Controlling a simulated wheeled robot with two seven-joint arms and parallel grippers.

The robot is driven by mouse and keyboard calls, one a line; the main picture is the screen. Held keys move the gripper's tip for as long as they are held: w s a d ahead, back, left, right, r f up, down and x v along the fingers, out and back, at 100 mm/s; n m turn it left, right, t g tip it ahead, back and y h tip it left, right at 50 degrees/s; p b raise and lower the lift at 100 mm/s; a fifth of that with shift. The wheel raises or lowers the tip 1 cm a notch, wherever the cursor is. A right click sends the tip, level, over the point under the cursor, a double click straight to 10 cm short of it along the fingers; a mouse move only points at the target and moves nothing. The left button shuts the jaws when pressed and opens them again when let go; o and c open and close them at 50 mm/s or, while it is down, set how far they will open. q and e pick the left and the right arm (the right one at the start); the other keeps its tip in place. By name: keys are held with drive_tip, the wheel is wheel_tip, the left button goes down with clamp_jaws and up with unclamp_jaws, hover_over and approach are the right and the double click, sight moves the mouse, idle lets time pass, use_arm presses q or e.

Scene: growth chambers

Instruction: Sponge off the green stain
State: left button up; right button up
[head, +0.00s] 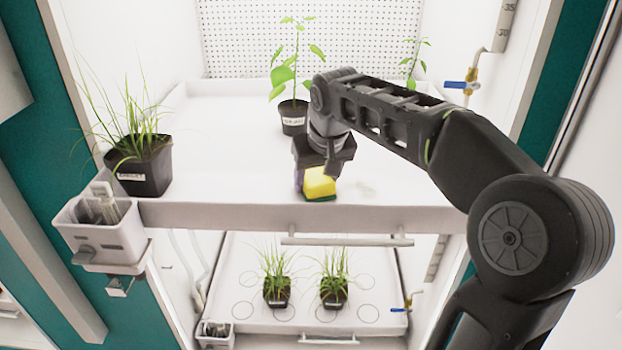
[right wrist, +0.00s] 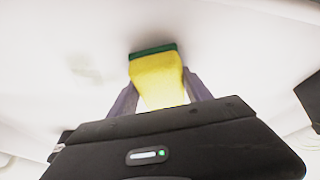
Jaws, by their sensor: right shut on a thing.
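My right gripper (head: 316,178) is shut on a yellow sponge (head: 320,181) with a dark green scouring side. The green side faces down, at or just above the white upper tray (head: 230,190), near its front edge; I cannot tell whether it touches. In the right wrist view the sponge (right wrist: 157,78) sits between the fingers of the gripper (right wrist: 160,95). A faint grey-green stain (head: 366,188) lies on the tray just right of the sponge. It shows as a pale smear in the right wrist view (right wrist: 86,66). My left gripper is not in view.
A potted leafy plant (head: 293,118) stands behind the gripper. A grassy pot (head: 146,168) stands at the tray's left front corner, above a grey caddy (head: 100,232). A blue-handled valve (head: 461,86) is at right. A lower shelf (head: 235,290) holds two grassy pots.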

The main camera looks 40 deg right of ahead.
sight(375, 188)
drive_tip(key=shift+s+d, duration=0.8)
drive_tip(key=shift+d, duration=0.2)
drive_tip(key=shift+s+d+f+b, duration=0.15)
drive_tip(key=shift+s+d+b, duration=0.3)
drive_tip(key=shift+s+d, duration=0.8)
drive_tip(key=shift+d, duration=0.25)
drive_tip(key=shift+s+d, duration=0.5)
drive_tip(key=shift+d, duration=0.15)
drive_tip(key=shift+s+d, duration=0.45)
drive_tip(key=shift+d, duration=0.2)
drive_tip(key=shift+d, duration=0.1)
drive_tip(key=shift+s+d+r, duration=0.15)
drive_tip(key=shift+s+d, duration=0.35)
drive_tip(key=shift+d, duration=0.2)
drive_tip(key=shift+s+d+r, duration=0.1)
drive_tip(key=shift+s+d, duration=0.4)
drive_tip(key=shift+d, duration=0.15)
